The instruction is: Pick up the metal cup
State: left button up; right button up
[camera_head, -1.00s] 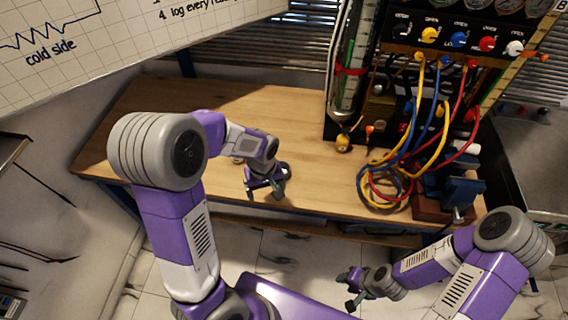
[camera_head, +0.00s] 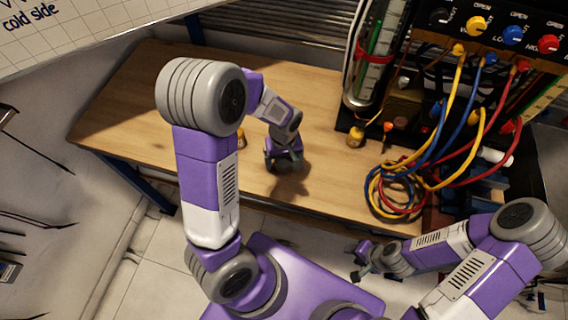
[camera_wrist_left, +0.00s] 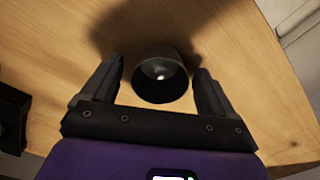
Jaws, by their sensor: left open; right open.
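The metal cup (camera_wrist_left: 162,80), dark grey with a bright spot inside, is on the wooden table (camera_head: 150,90). In the left wrist view it lies between the two spread fingers of my left gripper (camera_wrist_left: 160,84), with a gap on each side. In the head view my left gripper (camera_head: 284,162) is low over the front part of the table, and I cannot make out the cup there. My right gripper (camera_head: 364,262) is open and empty in front of the table's edge, away from the cup.
A small brass-coloured item (camera_head: 355,137) stands by the rig. A dark block (camera_wrist_left: 12,118) shows at the wrist view's left edge. The table's left side is clear.

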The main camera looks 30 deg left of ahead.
aim_at(284, 165)
pick_arm(q)
jog(key=shift+f, duration=0.55)
jog(key=c, duration=1.1)
notch_tip(284, 165, up, 10)
jog(key=p, duration=0.3)
jog(key=w+d+f+m, duration=0.1)
jog(key=m, duration=0.1)
jog(key=d+f+m, duration=0.2)
jog(key=w+d+f+m, duration=0.1)
jog(key=f+m, duration=0.1)
jog(key=m, duration=0.1)
jog(key=shift+w+d, duration=0.25)
jog(key=shift+w, duration=0.05)
jog(key=shift+w+d+f+m, duration=0.15)
jog(key=shift+d+f+m, duration=0.25)
jog(key=shift+m, duration=0.3)
